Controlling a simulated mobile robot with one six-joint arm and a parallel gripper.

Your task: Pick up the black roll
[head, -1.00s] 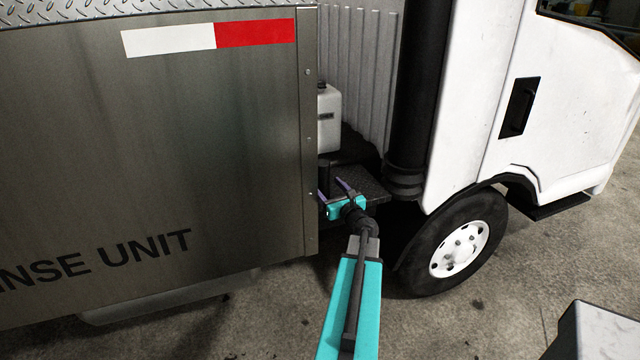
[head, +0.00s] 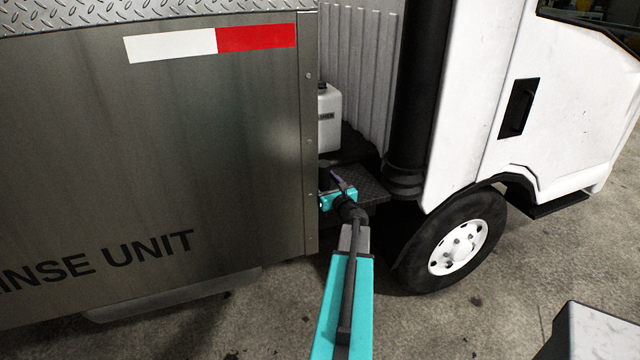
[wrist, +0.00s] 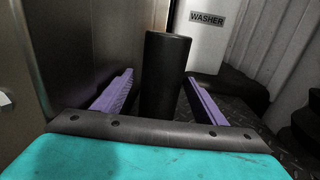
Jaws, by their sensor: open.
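The black roll (wrist: 165,75) stands upright on the dark tread-plate step in the wrist view, in front of the white washer container. In the head view it is a small dark shape (head: 325,176) beside the metal panel, mostly hidden. My gripper (wrist: 158,92) is open, with one purple finger on each side of the roll. Gaps show between the roll and both fingers, and the roll's lower part is hidden by the gripper body. In the head view my gripper (head: 332,183) reaches over the step behind the panel's edge.
The large metal panel (head: 160,140) stands close on the left of my gripper. The white washer container (head: 329,118) is behind the roll. The tread-plate step (head: 368,192) extends right, towards a thick black vertical pipe (head: 415,90). The truck wheel (head: 455,245) is lower right.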

